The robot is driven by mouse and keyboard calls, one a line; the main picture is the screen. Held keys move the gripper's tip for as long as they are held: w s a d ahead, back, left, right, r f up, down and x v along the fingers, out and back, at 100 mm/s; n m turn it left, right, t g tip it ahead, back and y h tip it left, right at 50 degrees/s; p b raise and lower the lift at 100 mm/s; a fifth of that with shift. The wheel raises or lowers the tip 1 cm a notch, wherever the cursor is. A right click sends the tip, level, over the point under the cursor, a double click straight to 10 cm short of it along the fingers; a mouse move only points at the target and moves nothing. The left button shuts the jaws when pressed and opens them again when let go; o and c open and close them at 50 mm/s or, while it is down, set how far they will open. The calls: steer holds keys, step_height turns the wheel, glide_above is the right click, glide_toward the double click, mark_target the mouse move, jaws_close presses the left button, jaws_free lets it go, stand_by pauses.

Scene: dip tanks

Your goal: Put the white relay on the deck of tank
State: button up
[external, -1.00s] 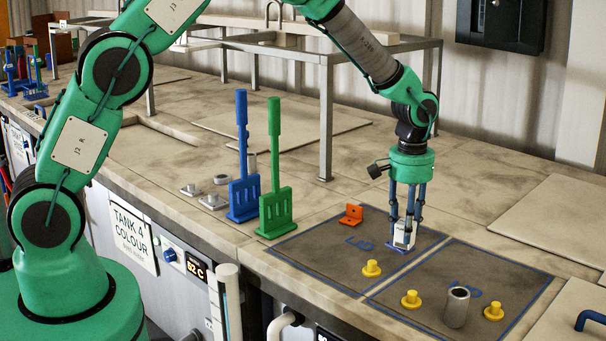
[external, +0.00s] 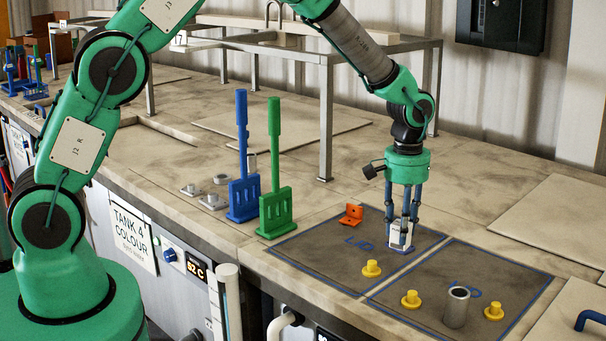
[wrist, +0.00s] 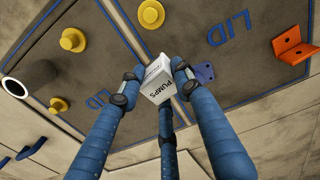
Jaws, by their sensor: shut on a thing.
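The white relay (external: 401,234) is a small white block, and its printed side reads PUMPS in the wrist view (wrist: 158,82). My gripper (external: 402,225) has blue fingers pointing down and is shut on the relay. The relay is at or just above the left lid panel, near that panel's right edge; I cannot tell whether it touches. The deck (external: 340,244) here has two dark panels outlined in blue and marked LID. A small blue part (wrist: 204,73) lies beside the relay in the wrist view.
An orange bracket (external: 351,215) lies on the left panel, with a yellow knob (external: 371,268) at its front. A grey cylinder (external: 456,307) and two yellow knobs (external: 411,299) are on the right panel. A metal frame (external: 326,130) stands behind.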

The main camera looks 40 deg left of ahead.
steer(key=shift+a, duration=0.1)
steer(key=w+a+r+n, duration=0.1)
steer(key=a+n, duration=0.4)
steer(key=a, duration=0.8)
steer(key=w+a+r+n+b, duration=0.1)
steer(key=a+n, duration=0.4)
steer(key=a, duration=0.9)
steer(key=w+a+r+n+b, duration=0.1)
steer(key=w+a+r+n, duration=0.2)
steer(key=a, duration=1.1)
steer(key=w+n, duration=0.2)
steer(key=shift+a+r+n, duration=0.15)
steer(key=shift+a+n, duration=0.05)
steer(key=shift+n, duration=0.1)
steer(key=shift+f+p, duration=0.4)
steer(key=shift+f, duration=2.75)
steer(key=shift+f, duration=1.85)
steer(key=shift+f, duration=0.15)
